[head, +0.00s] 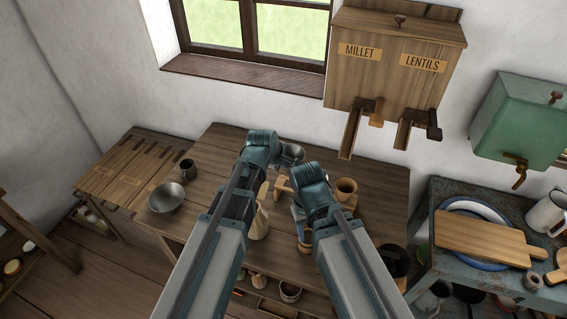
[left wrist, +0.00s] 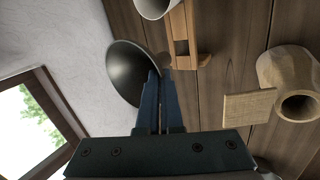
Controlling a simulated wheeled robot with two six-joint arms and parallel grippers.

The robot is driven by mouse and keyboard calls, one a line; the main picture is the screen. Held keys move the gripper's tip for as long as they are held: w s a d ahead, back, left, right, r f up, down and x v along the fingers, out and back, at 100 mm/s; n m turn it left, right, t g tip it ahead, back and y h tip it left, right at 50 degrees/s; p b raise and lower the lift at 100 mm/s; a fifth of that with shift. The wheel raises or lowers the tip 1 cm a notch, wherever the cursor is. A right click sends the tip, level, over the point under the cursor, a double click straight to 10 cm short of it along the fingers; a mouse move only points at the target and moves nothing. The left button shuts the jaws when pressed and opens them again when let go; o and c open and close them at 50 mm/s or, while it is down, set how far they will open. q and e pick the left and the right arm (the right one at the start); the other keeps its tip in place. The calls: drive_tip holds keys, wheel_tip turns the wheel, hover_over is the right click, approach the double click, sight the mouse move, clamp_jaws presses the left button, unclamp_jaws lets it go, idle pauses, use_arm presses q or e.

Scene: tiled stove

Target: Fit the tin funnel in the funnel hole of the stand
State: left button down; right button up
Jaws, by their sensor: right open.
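The tin funnel (head: 293,153) is a dark grey metal cone above the back of the table. In the left wrist view the funnel (left wrist: 128,73) has its wide mouth showing, and the shut fingers of my left gripper (left wrist: 160,78) pinch its rim. My left gripper (head: 278,152) also shows in the head view. A light wooden stand (head: 283,185) is partly hidden between my arms; part of it shows in the left wrist view (left wrist: 183,38). Its funnel hole cannot be made out. My right gripper (head: 298,213) is open, low over the table, its fingers mostly hidden by my arm.
A wooden cup (head: 346,188) stands right of my right gripper. A metal bowl (head: 167,197) and a dark mug (head: 189,169) stand at the left. A pale wooden vessel (head: 260,220) is between my arms. A millet and lentils dispenser (head: 393,75) hangs above the table's right side.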

use_arm(q)
drive_tip(key=shift+f, duration=0.15)
use_arm(e)
drive_tip(key=shift+f, duration=0.15)
use_arm(q)
wheel_tip(320, 180, down, 6)
drive_tip(key=b, duration=0.5)
drive_tip(key=shift+r+b, duration=0.25)
drive_tip(key=shift+b, duration=0.1)
use_arm(e)
wheel_tip(320, 180, down, 6)
drive_tip(key=shift+r, duration=0.25)
use_arm(q)
drive_tip(key=shift+f+b, duration=1.4)
drive_tip(key=shift+b, duration=0.05)
use_arm(e)
drive_tip(key=shift+f, duration=1.4)
use_arm(q)
drive_tip(key=shift+r+p, duration=1.15)
drive_tip(key=shift+p, duration=0.05)
use_arm(e)
drive_tip(key=shift+r, duration=1.15)
use_arm(q)
drive_tip(key=shift+f+b, duration=1.4)
use_arm(e)
drive_tip(key=shift+f, duration=1.4)
